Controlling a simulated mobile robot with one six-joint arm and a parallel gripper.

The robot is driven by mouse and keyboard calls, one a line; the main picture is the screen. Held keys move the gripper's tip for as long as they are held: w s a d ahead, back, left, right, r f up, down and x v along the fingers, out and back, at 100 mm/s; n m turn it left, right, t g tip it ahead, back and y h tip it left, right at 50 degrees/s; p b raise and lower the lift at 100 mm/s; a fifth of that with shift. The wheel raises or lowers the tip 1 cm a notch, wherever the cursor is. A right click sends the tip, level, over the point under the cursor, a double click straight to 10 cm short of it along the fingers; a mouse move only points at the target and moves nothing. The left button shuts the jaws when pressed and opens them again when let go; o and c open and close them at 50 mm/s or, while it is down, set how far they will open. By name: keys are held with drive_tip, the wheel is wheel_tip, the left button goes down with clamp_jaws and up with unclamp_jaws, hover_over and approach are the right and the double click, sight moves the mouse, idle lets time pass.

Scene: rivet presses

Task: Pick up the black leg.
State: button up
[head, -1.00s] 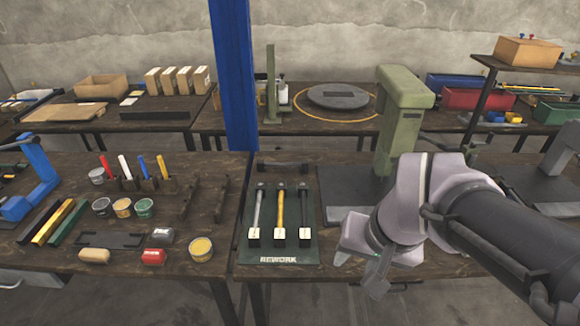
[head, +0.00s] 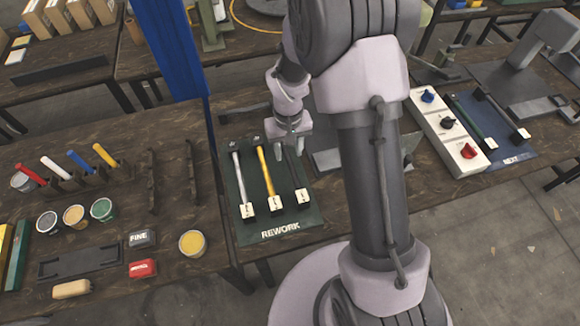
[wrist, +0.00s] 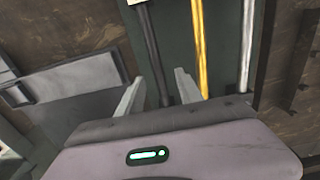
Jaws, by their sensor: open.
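The black leg (head: 295,172) lies on the dark green REWORK mat (head: 255,222), at the right of a row of three, with a white tag block at its near end. The yellow leg (head: 273,178) is beside it and the silver leg (head: 241,180) is at the left. My gripper (head: 290,138) is over the far part of the black leg. In the wrist view the black leg (wrist: 151,48) runs between the two open fingers of my gripper (wrist: 160,90). The yellow leg (wrist: 200,45) lies just outside the right finger. The gripper hides the black leg's far end.
A blue NEXT mat (head: 528,148) with two more legs lies at the right, beside a white panel with knobs (head: 436,128). Paint cups, markers and small blocks stand on the left bench.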

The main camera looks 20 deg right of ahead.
sight(290, 160)
wheel_tip(290, 160, down, 6)
drive_tip(key=b, duration=0.2)
drive_tip(key=shift+s+d+r+b, duration=0.1)
drive_tip(key=shift+d+b, duration=0.05)
drive_tip(key=shift+b, duration=0.2)
drive_tip(key=shift+r, duration=0.15)
drive_tip(key=shift+c, duration=0.6)
clamp_jaws()
